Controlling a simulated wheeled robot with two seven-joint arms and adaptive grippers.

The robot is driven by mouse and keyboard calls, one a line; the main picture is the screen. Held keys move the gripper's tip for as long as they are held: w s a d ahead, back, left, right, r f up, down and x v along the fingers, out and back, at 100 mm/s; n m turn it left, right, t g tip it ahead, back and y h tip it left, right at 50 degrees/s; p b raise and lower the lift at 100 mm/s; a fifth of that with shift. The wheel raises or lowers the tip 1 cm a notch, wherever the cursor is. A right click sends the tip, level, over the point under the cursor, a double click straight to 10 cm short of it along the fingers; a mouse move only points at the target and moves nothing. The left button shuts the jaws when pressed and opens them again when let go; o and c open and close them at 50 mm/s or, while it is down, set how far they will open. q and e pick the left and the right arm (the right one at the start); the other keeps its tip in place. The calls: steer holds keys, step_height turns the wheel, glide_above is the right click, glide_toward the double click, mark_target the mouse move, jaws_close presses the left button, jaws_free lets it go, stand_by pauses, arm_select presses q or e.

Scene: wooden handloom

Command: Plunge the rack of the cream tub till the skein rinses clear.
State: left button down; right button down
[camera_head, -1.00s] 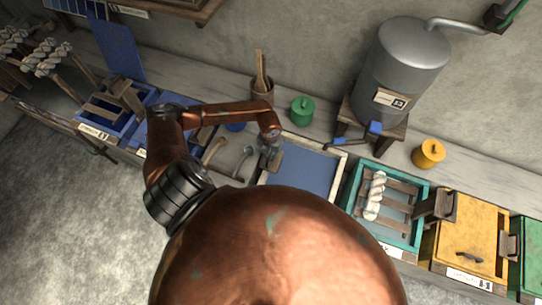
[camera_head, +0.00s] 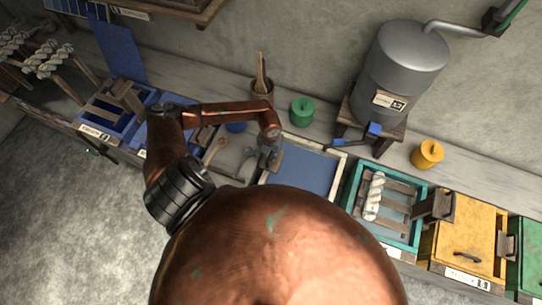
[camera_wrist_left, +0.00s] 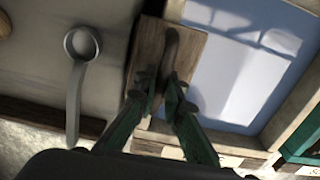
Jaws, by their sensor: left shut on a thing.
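The cream tub (camera_head: 338,158) has a pale rim and a flat blue surface inside, seen in the middle of the head view. Its rim also shows at the right of the wrist view (camera_wrist_left: 295,118). My left gripper (camera_head: 268,158) is at the tub's left edge. In the wrist view the left gripper (camera_wrist_left: 160,88) is shut on a dark handle (camera_wrist_left: 171,45) over a brown wooden plate (camera_wrist_left: 190,50). I take this to be the rack's handle; the rest of the rack is hidden. No skein shows in the cream tub. My right gripper is not in view.
A teal tub (camera_head: 412,250) with a white skein (camera_head: 374,196) on slats stands right, then a yellow-lidded tub (camera_head: 470,235). A metal ladle (camera_wrist_left: 75,85) lies left of the gripper. A grey tank (camera_head: 400,65) and green pot (camera_head: 302,111) stand behind.

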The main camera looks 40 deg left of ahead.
arm_select(q)
step_height(320, 180, up, 14)
steer(key=p, duration=0.9)
steer(key=shift+a, duration=0.4)
steer(key=shift+f, duration=0.1)
steer(key=c, duration=2.2)
jaws_free()
steer(key=shift+s, duration=0.1)
steer(key=o, duration=0.5)
steer(key=shift+d, duration=0.15)
steer(key=o, duration=0.9)
steer(key=shift+d, duration=0.1)
